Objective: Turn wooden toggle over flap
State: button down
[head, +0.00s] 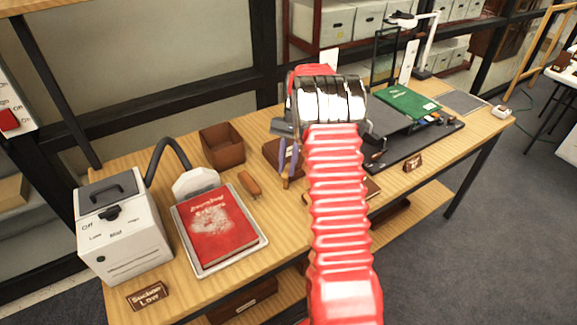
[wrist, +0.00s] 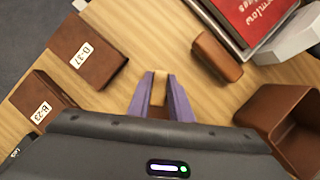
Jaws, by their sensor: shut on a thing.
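My gripper (head: 288,165) has purple fingers and hangs over the middle of the wooden table, just left of my red arm. In the wrist view (wrist: 159,82) its fingers are shut on a small tan wooden piece (wrist: 158,92). I cannot tell whether this piece is the toggle or whether it touches the table. A brown box labelled D-37 (wrist: 73,72) lies left of the fingers, apart from them. Another brown box, labelled B-23 (wrist: 28,92), is partly hidden by my gripper body. No flap can be made out.
An open brown box (head: 222,145) and a brown rounded block (head: 249,185) stand left of my gripper. A red book (head: 215,232) lies on a white tray, beside a white suction unit (head: 120,235). Bare table surrounds the fingers.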

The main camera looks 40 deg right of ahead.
jog(key=shift+w+n+h, duration=0.1)
jog(key=shift+n+h, duration=0.2)
jog(key=shift+n, duration=0.5)
jog(key=c, duration=1.6)
grip_release()
jog(key=shift+w+v, duration=0.15)
jog(key=shift+v, duration=3.3)
jog(key=shift+w+v, duration=0.15)
jog(key=shift+v, duration=3.25)
jog(key=shift+f, duration=0.1)
